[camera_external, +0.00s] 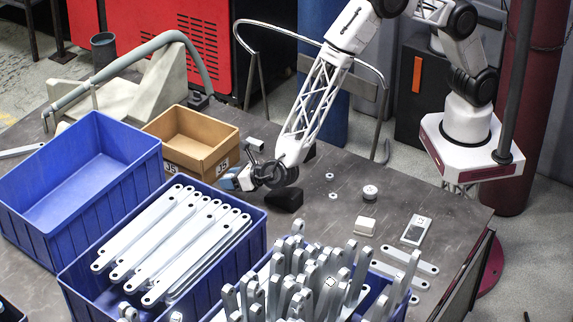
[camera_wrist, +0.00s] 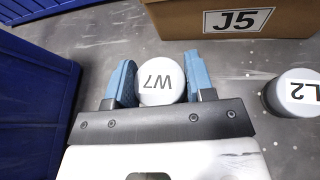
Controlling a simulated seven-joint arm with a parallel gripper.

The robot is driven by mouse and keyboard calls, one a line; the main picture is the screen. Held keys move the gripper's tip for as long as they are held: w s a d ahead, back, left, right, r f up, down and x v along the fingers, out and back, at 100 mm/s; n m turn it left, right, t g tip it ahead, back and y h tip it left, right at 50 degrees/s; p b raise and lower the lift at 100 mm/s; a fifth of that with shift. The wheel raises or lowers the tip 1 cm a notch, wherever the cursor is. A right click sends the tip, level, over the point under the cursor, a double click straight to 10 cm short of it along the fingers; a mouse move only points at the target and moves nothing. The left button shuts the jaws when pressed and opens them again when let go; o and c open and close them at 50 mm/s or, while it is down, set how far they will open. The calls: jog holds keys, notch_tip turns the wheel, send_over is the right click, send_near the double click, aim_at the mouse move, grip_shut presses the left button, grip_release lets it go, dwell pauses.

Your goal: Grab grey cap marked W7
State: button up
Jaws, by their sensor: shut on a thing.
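The grey cap marked W7 (camera_wrist: 162,78) sits between the two blue fingers of my gripper (camera_wrist: 160,85) in the wrist view. Its round top faces the camera, and the lettering appears upside down. Both fingers touch its sides, so my gripper is shut on it. In the external view my gripper (camera_external: 238,180) is low over the table, just in front of the cardboard box. The cap is hidden or too small to make out there. I cannot tell whether the cap rests on the table or is lifted.
A cardboard box marked J5 (camera_wrist: 265,20) stands close by. A cap marked L2 (camera_wrist: 295,92) is to the right. The table at right holds small loose parts.

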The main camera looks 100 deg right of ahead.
jog(key=s+d, duration=0.1)
jog(key=s, duration=0.3)
jog(key=s+d+r, duration=0.1)
jog(key=s, duration=0.4)
jog(key=s+d, duration=0.1)
jog(key=s, duration=0.4)
jog(key=shift+s+r, duration=0.1)
jog(key=shift+r, duration=0.1)
jog(key=shift+d, duration=0.1)
